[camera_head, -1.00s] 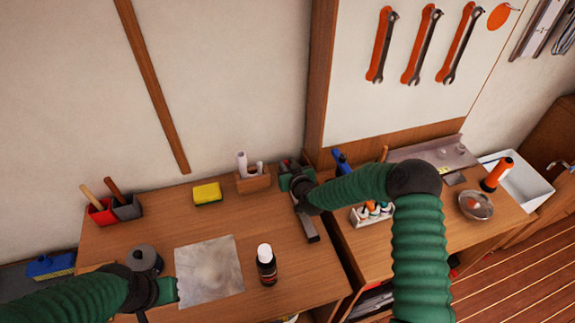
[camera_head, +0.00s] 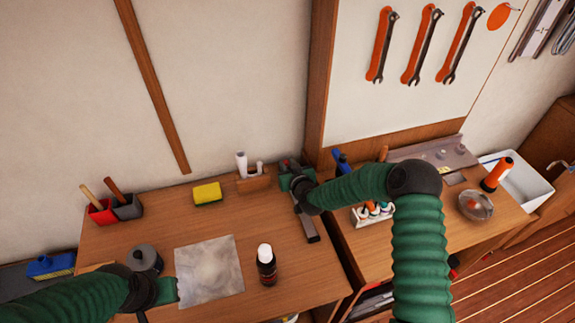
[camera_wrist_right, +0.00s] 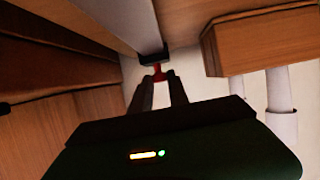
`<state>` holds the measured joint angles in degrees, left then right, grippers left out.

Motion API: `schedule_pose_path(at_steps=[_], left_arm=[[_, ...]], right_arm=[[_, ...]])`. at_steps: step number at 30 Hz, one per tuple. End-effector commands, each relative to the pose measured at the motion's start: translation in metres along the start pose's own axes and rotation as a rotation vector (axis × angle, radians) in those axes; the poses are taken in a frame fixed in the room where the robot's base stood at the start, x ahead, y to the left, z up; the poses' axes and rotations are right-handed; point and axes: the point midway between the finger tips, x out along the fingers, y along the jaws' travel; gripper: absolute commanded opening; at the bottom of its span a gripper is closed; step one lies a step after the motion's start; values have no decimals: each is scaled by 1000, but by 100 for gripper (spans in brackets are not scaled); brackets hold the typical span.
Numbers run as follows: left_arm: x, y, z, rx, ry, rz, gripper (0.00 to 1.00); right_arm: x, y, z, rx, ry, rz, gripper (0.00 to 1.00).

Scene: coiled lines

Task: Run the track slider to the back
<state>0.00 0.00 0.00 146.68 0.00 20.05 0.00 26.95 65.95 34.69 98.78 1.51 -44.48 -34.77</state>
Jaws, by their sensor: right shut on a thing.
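A grey metal track (camera_head: 310,230) lies on the workbench, running front to back, and its far part is hidden under my right gripper and wrist. In the right wrist view the track (camera_wrist_right: 118,20) shows as a pale bar with a dark end. A small red piece, the slider (camera_wrist_right: 157,70), sits at that end between my right fingertips. My right gripper (camera_wrist_right: 160,82) is shut on it; in the head view the gripper (camera_head: 290,170) is at the back of the bench, partly hidden by its own arm. My left gripper (camera_head: 165,291) is low at the left; its fingers are unclear.
A wooden holder with white tubes (camera_head: 252,182) stands close left of my right gripper. The wall is close behind.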

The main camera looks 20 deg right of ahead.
Motion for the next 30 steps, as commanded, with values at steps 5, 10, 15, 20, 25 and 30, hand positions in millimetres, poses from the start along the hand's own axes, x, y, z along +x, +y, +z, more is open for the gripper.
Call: schedule_pose_path(at_steps=[5, 10, 15, 20, 25, 30], left_arm=[[0, 0, 0, 0, 0, 0, 0], [1, 0, 0, 0, 0, 0, 0], [3, 0, 1, 0, 0, 0, 0], [3, 0, 1, 0, 0, 0, 0], [3, 0, 1, 0, 0, 0, 0], [3, 0, 1, 0, 0, 0, 0]], right_arm=[[0, 0, 0, 0, 0, 1, 0], [-2, 0, 1, -2, 1, 0, 0], [-8, 1, 3, 1, 1, 2, 0], [-8, 1, 3, 1, 1, 2, 22], [-8, 1, 3, 1, 1, 1, 41], [-7, 0, 3, 0, 1, 1, 41]])
